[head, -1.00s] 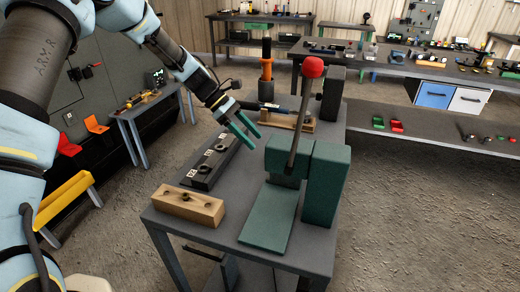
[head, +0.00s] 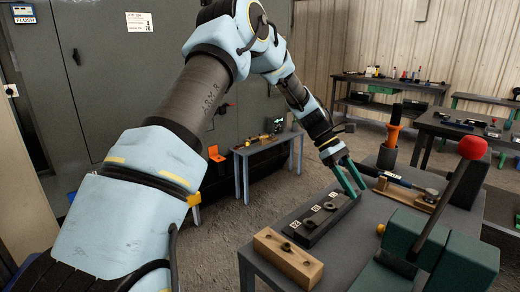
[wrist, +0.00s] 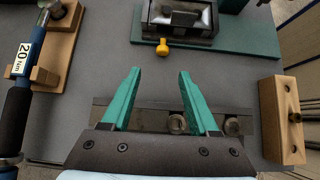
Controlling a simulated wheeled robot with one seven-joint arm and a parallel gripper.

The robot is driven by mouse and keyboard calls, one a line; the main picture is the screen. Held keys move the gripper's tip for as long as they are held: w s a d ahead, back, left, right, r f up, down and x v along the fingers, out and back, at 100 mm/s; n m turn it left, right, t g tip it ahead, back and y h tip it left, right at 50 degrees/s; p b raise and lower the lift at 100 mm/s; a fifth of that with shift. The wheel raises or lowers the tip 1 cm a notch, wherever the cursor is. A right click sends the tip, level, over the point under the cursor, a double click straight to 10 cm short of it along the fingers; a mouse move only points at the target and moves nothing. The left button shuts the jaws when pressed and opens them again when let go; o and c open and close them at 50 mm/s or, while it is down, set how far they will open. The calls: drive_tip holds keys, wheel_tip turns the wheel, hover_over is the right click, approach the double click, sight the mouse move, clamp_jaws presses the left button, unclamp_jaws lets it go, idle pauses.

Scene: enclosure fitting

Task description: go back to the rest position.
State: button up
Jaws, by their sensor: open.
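My gripper (head: 356,188) has two green fingers and is open, with nothing between them. In the head view it hangs over the workbench, by the far end of a black block with labelled sockets (head: 318,220). In the wrist view the fingers (wrist: 160,73) are spread over bare grey bench top, and the black block (wrist: 150,117) lies partly hidden behind them. My arm reaches across the head view from lower left to the bench.
A wooden block (head: 288,256) lies at the bench's near edge. A green press (head: 465,262) with a red-knobbed lever stands right. A torque wrench (wrist: 18,85) rests on wooden supports. An orange-handled tool (head: 395,115) stands behind. A grey cabinet (head: 110,75) fills the left background.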

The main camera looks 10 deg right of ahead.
drive_tip(key=w+a+r+m+t+y, duration=0.1)
drive_tip(key=w+a+m+t+y, duration=0.2)
drive_tip(key=a, duration=1.3)
drive_tip(key=a+r+m+t, duration=0.15)
drive_tip(key=a+t, duration=0.25)
drive_tip(key=a, duration=1.2)
drive_tip(key=s+a+m+t+y, duration=0.1)
drive_tip(key=s+a, duration=0.5)
drive_tip(key=a, duration=0.6)
drive_tip(key=shift+a+m+t+y, duration=0.15)
drive_tip(key=shift+m+t+y, duration=0.35)
drive_tip(key=shift+m, duration=0.65)
